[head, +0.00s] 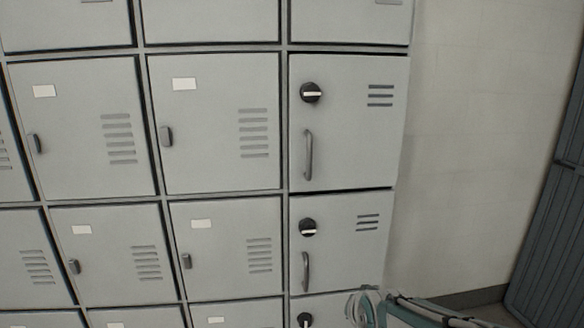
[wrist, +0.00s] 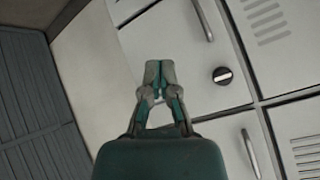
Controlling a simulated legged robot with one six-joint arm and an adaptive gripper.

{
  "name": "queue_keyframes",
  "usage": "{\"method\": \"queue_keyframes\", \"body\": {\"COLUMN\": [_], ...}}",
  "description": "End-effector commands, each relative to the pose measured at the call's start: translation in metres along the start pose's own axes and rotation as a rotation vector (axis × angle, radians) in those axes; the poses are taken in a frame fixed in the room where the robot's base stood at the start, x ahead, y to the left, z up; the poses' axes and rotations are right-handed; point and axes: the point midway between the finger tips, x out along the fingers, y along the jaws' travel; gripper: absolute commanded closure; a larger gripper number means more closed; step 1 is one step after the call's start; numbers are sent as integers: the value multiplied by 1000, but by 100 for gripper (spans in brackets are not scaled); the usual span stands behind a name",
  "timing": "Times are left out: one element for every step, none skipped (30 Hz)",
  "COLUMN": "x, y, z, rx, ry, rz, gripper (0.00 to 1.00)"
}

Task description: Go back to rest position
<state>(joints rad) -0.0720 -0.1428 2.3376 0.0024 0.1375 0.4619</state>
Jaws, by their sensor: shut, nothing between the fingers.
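My gripper (wrist: 158,72) shows in the wrist view with its fingertips together and nothing between them. It is in front of the grey lockers and apart from any handle, as far as the view shows. In the head view, part of my arm shows at the bottom right, in front of the lowest locker of the right column; my fingertips are not clear there.
Grey lockers fill the left and middle. The right column has an upper door (head: 345,150) and a lower door (head: 340,255), both with a black knob and bar handle; both look shut. A pale wall (head: 460,150) and a dark slatted panel (head: 555,230) stand at right.

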Motion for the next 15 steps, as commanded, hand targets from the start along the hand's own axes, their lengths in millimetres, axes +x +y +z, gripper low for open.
{"method": "queue_keyframes", "body": {"x": [-20, -29, -42, -52, -61, -74, -83, -92, -105, -114, -123, -134, -142, -149, -158], "y": [5, 8, 12, 15, 18, 22, 26, 29, 34, 37, 41, 45, 48, 51, 55], "z": [2, 5, 9, 13, 17, 22, 27, 32, 38, 43, 49, 56, 62, 67, 74], "rx": [-32, -53, -81, -102, -124, -152, -172, -192, -220, -241, -261, -288, -306, -323, -345], "ry": [-13, -26, -45, -60, -74, -94, -109, -124, -143, -159, -176, -196, -211, -226, -244], "rz": [12, 21, 33, 41, 48, 58, 65, 71, 79, 85, 91, 96, 100, 104, 108], "gripper": [100, 100, 100, 100, 100, 100, 100, 100, 100, 100, 100, 100, 100, 100, 100]}}
